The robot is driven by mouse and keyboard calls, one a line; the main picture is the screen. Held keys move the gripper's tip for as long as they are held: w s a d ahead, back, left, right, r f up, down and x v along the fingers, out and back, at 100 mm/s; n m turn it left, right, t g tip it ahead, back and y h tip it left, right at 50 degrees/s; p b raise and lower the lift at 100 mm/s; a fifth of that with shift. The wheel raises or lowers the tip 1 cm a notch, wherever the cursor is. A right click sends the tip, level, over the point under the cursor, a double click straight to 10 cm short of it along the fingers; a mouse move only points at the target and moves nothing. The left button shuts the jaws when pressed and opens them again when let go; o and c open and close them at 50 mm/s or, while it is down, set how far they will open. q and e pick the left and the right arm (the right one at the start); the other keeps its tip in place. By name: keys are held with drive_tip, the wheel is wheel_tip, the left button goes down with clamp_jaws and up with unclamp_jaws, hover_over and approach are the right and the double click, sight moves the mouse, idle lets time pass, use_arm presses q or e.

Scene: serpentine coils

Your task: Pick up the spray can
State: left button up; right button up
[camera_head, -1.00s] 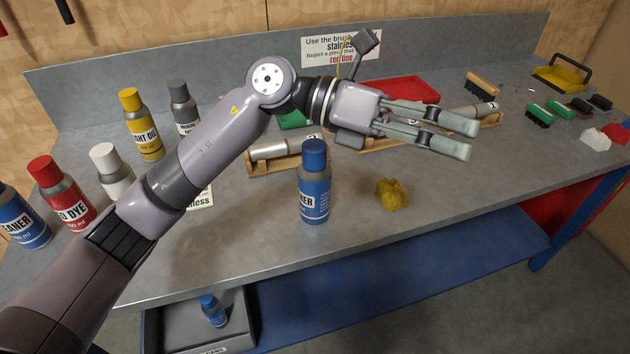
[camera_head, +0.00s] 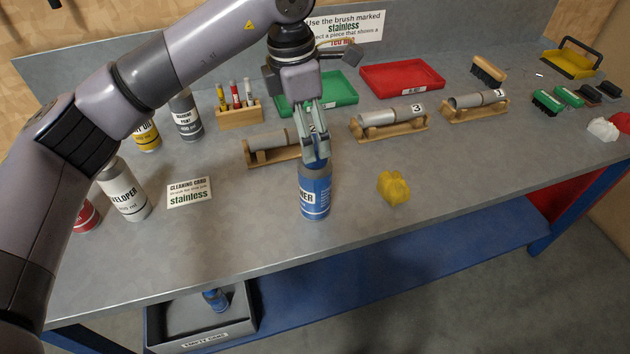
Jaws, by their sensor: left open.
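A blue spray can with a white label (camera_head: 315,192) stands upright on the grey workbench (camera_head: 265,225), near its front edge. My left gripper (camera_head: 317,158) points down over the top of this can, with its fingers open. The fingers hide most of the can's cap, and I cannot tell whether they touch it. Other cans stand at the left: a white developer can (camera_head: 124,190), a yellow can (camera_head: 147,136), a grey can (camera_head: 186,118) and a red can (camera_head: 86,217), partly behind my left arm. My right gripper is not in view.
A yellow crumpled cloth (camera_head: 394,187) lies right of the blue can. Metal tubes on wooden stands, such as tube 3 (camera_head: 390,117), a green tray (camera_head: 338,90) and a red tray (camera_head: 402,76) lie behind. A grey bin (camera_head: 245,326) sits below the bench edge.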

sight(317, 164)
use_arm(q)
drive_tip(key=f, duration=0.2)
drive_tip(key=f+p, duration=0.1)
drive_tip(key=f, duration=0.1)
drive_tip(key=shift+d, duration=0.3)
drive_tip(key=shift+d+f, duration=0.1)
drive_tip(key=shift+f, duration=0.1)
drive_tip(key=f+p, duration=0.1)
drive_tip(key=d+f+p, duration=0.1)
drive_tip(key=f, duration=0.1)
drive_tip(key=shift+w+f, duration=0.15)
drive_tip(key=shift+f, duration=0.65)
drive_tip(key=shift+w+r, duration=0.1)
clamp_jaws()
